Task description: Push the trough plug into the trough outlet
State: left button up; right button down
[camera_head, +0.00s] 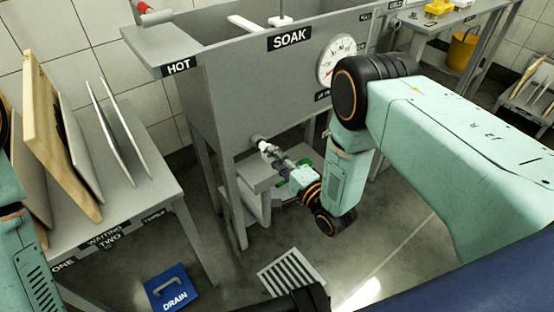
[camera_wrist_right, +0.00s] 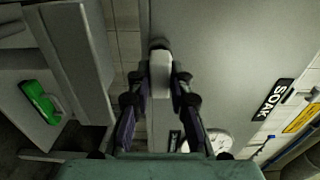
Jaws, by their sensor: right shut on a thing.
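The grey trough (camera_head: 235,100) marked SOAK has a round outlet (camera_head: 256,140) low on its front wall. The white trough plug (camera_head: 265,147) is at the mouth of the outlet, in line with it. My right gripper (camera_head: 271,153) is shut on the plug. In the right wrist view, the pale plug (camera_wrist_right: 160,74) sits between the two dark fingers, its far end against the dark outlet ring (camera_wrist_right: 160,44). How deep the plug sits is hidden. My left gripper is out of view; only left arm parts show at the left edge.
A grey step-like stand (camera_head: 262,180) is below the outlet, with a green item (camera_wrist_right: 39,101) near it. A side table (camera_head: 140,200) with boards is at left. A blue DRAIN box (camera_head: 171,289) and a floor grate (camera_head: 291,272) lie in front.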

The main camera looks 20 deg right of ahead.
jog(key=shift+b+x, duration=0.6)
jog(key=shift+x, duration=0.8)
jog(key=c, duration=1.1)
grip_release()
jog(key=shift+c, duration=0.2)
jog(key=shift+s, duration=0.1)
jog(key=v, duration=1.1)
jog(key=shift+s, duration=0.4)
jog(key=shift+d, duration=0.15)
